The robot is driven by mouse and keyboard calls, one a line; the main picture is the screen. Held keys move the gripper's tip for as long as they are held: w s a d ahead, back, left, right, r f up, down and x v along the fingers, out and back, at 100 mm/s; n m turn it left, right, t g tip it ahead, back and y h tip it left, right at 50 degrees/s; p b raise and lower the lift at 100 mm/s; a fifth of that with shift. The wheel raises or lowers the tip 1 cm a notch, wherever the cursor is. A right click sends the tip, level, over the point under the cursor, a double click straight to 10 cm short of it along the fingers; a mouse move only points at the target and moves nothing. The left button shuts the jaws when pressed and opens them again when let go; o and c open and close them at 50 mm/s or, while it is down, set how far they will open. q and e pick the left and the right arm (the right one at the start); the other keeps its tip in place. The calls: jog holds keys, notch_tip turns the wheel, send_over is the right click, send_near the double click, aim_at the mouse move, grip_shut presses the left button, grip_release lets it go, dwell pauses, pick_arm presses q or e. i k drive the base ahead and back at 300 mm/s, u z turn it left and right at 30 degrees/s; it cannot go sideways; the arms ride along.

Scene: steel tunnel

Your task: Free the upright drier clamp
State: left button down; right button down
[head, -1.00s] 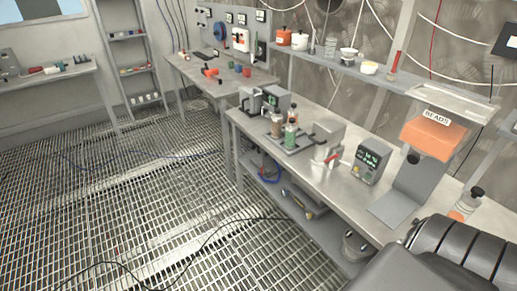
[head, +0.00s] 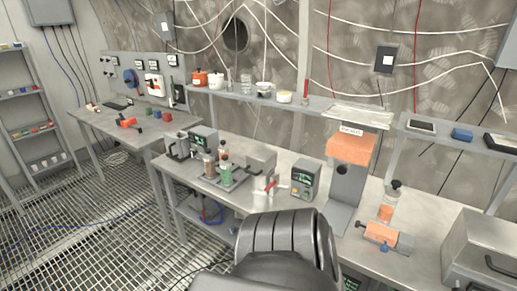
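On the steel workbench (head: 330,180), a low grey fixture (head: 226,186) carries two upright cylinders. One is brown (head: 209,165) and the other is green with a dark top (head: 224,162). A grey metal block (head: 261,160) stands at the fixture's right end. A red lever (head: 270,185) sticks up in front of it. I cannot tell which part is the upright drier clamp, or whether it is closed. A dark, ribbed link of my own arm rises at the bottom centre. Neither gripper is in view.
Right of the red lever are a green-faced control box (head: 305,180) and an orange bead hopper (head: 352,148). A bottle with orange contents (head: 388,205), an orange-and-grey device (head: 383,236) and a steel box (head: 483,250) stand farther right. A shelf (head: 300,103) runs above the bench.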

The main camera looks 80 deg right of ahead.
aim_at(274, 183)
jog(key=i, duration=0.85)
jog(key=z, duration=1.9)
